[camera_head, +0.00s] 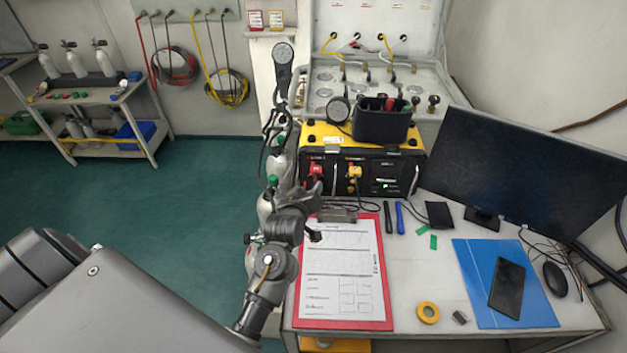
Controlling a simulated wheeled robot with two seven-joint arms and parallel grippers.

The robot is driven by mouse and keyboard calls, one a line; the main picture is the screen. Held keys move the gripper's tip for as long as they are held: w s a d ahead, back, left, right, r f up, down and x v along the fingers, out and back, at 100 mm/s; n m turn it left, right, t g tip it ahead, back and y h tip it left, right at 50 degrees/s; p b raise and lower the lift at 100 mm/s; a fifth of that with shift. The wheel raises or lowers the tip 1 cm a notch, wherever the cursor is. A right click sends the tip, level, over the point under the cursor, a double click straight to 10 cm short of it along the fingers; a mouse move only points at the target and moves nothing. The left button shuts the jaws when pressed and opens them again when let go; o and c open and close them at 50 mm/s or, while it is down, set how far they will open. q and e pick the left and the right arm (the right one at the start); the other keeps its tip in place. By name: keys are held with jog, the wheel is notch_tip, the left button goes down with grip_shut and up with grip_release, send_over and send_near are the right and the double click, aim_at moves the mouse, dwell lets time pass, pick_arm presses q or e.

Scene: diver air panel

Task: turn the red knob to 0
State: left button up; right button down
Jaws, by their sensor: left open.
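The red knob (315,169) is on the left of the black front of the yellow-topped air panel (385,172). A yellow knob (354,172) sits to its right on the same front. My left gripper (314,190) is open just in front of and below the red knob, partly covering the panel's lower left. Whether its fingers touch the knob cannot be told. The knob's pointer and scale are too small to read. My right gripper is not in view.
Grey cylinders (266,207) stand close left of the panel. A red clipboard (388,312) lies below my gripper. A black bin (381,122) sits on the panel. A monitor (530,165), blue folder (470,262) and yellow tape roll (427,312) occupy the desk's right.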

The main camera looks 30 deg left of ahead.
aim_at(315, 179)
pick_arm(q)
jog(key=x, duration=0.5)
jog(key=shift+w+a+f+p, duration=0.1)
jog(key=shift+w+p, duration=0.2)
jog(key=shift+p, duration=0.1)
jog(key=shift+c, duration=0.4)
grip_shut()
